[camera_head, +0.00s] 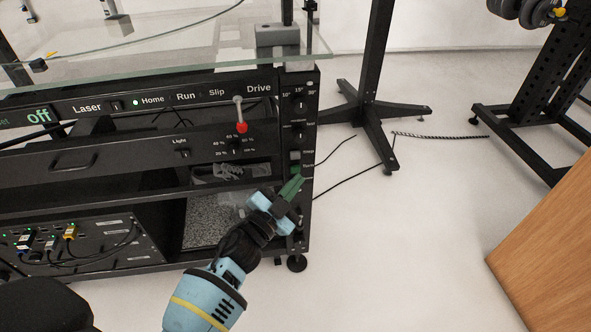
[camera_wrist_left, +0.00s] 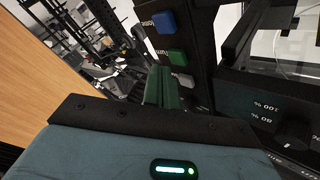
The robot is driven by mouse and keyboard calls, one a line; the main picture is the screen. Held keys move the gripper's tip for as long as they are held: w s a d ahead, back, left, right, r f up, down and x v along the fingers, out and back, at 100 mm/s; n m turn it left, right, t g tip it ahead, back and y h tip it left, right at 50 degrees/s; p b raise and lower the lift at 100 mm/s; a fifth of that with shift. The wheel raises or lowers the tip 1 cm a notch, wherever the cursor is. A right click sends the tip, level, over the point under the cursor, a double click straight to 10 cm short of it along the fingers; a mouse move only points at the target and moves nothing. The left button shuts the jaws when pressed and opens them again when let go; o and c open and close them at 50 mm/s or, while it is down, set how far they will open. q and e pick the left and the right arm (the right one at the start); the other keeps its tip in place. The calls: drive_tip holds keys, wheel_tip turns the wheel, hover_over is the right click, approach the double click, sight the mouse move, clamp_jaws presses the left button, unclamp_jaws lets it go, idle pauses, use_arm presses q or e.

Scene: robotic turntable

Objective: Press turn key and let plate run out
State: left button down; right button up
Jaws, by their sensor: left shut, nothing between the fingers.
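The turntable's black right post (camera_head: 312,120) carries knobs and small keys. In the left wrist view a blue key (camera_wrist_left: 163,22), a green key (camera_wrist_left: 172,55) and a pale key (camera_wrist_left: 184,80) sit in a row on this post. Their labels are too blurred to read surely. My left gripper (camera_head: 293,187) is at the lower part of the post, its green fingers shut and empty. In the wrist view the fingers (camera_wrist_left: 162,88) lie just beside the pale key; I cannot tell whether they touch. The glass plate (camera_head: 150,62) lies on top. My right gripper is not in view.
A lever with a red knob (camera_head: 241,127) hangs from the front between Slip and Drive. The panel reads "off", with a green lamp at Home. A black stand (camera_head: 372,120) and cables are on the floor to the right. A wooden panel (camera_head: 550,240) is at far right.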

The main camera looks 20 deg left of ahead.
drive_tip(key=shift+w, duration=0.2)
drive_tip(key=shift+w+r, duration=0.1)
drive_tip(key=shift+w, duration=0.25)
use_arm(q)
drive_tip(key=shift+w, duration=0.1)
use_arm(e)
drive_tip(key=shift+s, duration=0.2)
use_arm(q)
drive_tip(key=shift+w+a, duration=0.25)
drive_tip(key=shift+w, duration=0.05)
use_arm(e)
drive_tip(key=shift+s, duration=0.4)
